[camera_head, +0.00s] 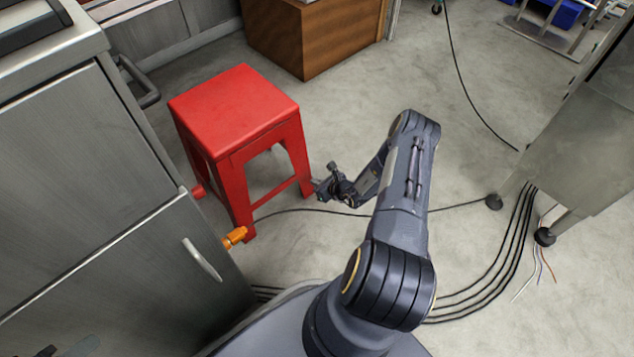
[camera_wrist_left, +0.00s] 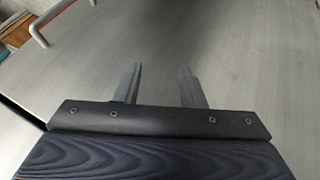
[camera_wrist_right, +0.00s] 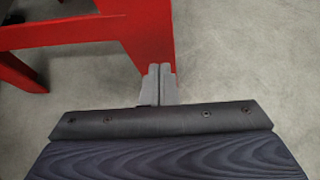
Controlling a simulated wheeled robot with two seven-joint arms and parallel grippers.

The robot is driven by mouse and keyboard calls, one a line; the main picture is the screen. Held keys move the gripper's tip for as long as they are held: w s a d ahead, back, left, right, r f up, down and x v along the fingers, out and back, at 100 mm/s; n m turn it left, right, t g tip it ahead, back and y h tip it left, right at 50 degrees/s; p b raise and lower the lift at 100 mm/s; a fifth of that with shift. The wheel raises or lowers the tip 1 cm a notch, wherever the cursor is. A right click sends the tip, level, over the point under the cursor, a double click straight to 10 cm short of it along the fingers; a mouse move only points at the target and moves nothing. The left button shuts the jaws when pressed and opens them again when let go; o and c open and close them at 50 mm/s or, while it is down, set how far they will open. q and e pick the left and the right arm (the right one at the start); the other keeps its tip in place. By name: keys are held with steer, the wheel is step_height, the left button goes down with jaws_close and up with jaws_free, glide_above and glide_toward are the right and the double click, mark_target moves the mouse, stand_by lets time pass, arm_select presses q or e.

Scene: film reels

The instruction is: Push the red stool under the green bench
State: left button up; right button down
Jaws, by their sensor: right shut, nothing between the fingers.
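The red stool (camera_head: 235,110) stands upright on the floor left of centre in the head view, beside a grey metal cabinet. My right gripper (camera_head: 316,189) is shut and empty, low beside the stool's right front leg. In the right wrist view the closed fingertips (camera_wrist_right: 160,70) overlap the red leg (camera_wrist_right: 145,30); I cannot tell if they touch it. My left gripper (camera_wrist_left: 160,72) is open and empty over a grey metal surface. No plainly green bench shows; a grey-green metal piece (camera_head: 590,150) on black feet stands at the right.
The grey cabinet (camera_head: 80,190) with handles fills the left side. A wooden box (camera_head: 315,35) stands behind the stool. Black cables (camera_head: 500,270) cross the floor. An orange connector (camera_head: 234,237) is near the stool's front leg. Open floor (camera_head: 480,130) lies between stool and metal piece.

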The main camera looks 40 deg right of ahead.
mark_target(307, 171)
stand_by(0.4)
steer(key=shift+w+a+b, duration=0.25)
steer(key=shift+w+b, duration=0.55)
steer(key=shift+w, duration=1.1)
steer(key=shift+w+a+b, duration=0.2)
steer(key=shift+w+b, duration=0.6)
steer(key=shift+w, duration=1.05)
steer(key=p+v, duration=0.3)
steer(key=p, duration=0.2)
steer(key=shift+s+r, duration=0.1)
steer(key=shift+s, duration=0.25)
steer(key=shift+s+d+p, duration=0.1)
steer(key=shift+s+p, duration=0.3)
steer(key=shift+s, duration=0.25)
